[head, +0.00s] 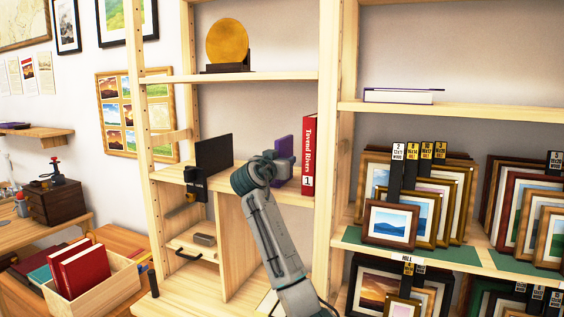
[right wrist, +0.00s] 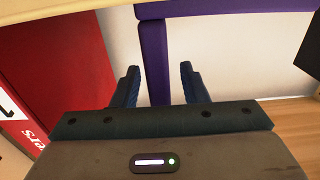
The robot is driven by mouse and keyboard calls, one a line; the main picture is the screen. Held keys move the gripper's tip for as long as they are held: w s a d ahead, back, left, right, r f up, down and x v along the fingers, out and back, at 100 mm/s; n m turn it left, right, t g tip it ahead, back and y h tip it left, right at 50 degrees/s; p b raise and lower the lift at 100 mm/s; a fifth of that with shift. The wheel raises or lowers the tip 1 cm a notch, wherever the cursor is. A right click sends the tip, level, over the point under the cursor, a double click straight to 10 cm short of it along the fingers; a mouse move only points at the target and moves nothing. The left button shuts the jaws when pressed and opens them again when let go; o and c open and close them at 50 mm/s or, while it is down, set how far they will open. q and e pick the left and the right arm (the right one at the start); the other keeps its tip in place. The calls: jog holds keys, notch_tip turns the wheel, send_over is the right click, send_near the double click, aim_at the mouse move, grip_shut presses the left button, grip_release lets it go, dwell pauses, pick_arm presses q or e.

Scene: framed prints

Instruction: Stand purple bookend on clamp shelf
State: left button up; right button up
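The purple bookend (head: 284,147) stands upright on the middle shelf board, between a dark panel and a red book, partly hidden by my arm. In the right wrist view its purple upright (right wrist: 154,62) shows between the two fingers. My right gripper (head: 284,168) is at the bookend. In the right wrist view the gripper (right wrist: 160,84) is open, with a gap showing beside the upright on the right. A black clamp (head: 195,183) sits on the front edge of the same shelf board (head: 172,172), at the left. My left gripper is not in view.
The red book (head: 309,155) stands close to the bookend, against the right post. The dark panel (head: 214,152) stands further left. A golden disc (head: 227,43) is on the board above. Framed prints (head: 390,223) fill the right bay. A book crate (head: 92,282) is at lower left.

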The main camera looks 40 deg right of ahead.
jog(key=shift+a+f, duration=0.1)
jog(key=shift+f, duration=0.1)
jog(key=b+v, duration=0.3)
jog(key=v, duration=0.7)
jog(key=shift+a+b, duration=0.25)
jog(key=shift+b, duration=0.05)
jog(key=shift+s+r, duration=0.1)
jog(key=shift+r, duration=0.05)
